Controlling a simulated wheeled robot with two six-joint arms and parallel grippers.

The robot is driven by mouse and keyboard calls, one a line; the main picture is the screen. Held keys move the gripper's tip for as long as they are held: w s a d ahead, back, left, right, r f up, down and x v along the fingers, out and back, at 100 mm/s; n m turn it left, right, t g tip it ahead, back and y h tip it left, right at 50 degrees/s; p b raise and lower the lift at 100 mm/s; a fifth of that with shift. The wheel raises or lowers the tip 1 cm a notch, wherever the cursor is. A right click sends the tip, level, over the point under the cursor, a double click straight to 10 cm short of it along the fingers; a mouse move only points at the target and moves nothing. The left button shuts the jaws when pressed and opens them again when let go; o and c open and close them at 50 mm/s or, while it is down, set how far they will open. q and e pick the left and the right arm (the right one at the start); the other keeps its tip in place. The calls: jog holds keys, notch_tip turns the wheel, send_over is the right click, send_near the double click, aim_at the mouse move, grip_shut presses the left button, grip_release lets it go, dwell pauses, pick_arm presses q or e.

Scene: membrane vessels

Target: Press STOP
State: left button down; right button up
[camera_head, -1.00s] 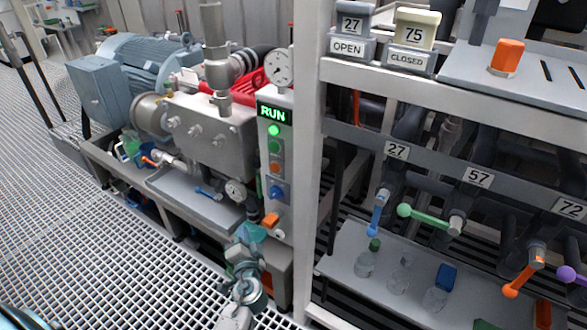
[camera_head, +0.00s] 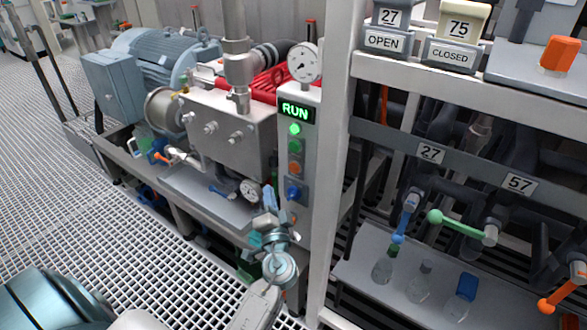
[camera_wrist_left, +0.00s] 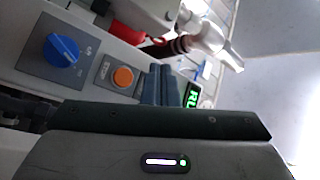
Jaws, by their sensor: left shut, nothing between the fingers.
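The grey control panel (camera_head: 314,170) stands upright with a lit green RUN display (camera_head: 296,111). Below it are a green lamp, a green button (camera_head: 294,146), an orange button (camera_head: 294,168) and a blue knob (camera_head: 292,192). My left gripper (camera_head: 269,196) is shut and empty, left of the blue knob in the picture. In the left wrist view, my closed fingers (camera_wrist_left: 158,84) point at the panel beside the orange button (camera_wrist_left: 122,77), with the blue knob (camera_wrist_left: 62,50) further left. They hide the green button there. Contact cannot be told. My right gripper is not in view.
A pressure gauge (camera_head: 304,62) sits atop the panel. A smaller gauge (camera_head: 250,190) and a metal tray (camera_head: 205,192) lie left of my gripper. A white frame post (camera_head: 340,150) and a rack with numbered valve levers stand on the right. Grated floor is open at left.

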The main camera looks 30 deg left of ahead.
aim_at(294, 168)
pick_arm(q)
jog(key=w, duration=0.7)
jog(key=shift+w+d, duration=0.3)
jog(key=shift+w, duration=0.1)
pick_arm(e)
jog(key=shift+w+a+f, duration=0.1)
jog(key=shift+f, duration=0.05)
pick_arm(q)
jog(key=shift+b, duration=0.3)
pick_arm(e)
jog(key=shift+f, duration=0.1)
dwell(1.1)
pick_arm(q)
jog(key=shift+w+r+b, duration=0.1)
jog(key=shift+w+b, duration=0.2)
jog(key=shift+b, duration=0.1)
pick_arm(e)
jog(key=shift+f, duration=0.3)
pick_arm(q)
jog(key=shift+w, duration=0.1)
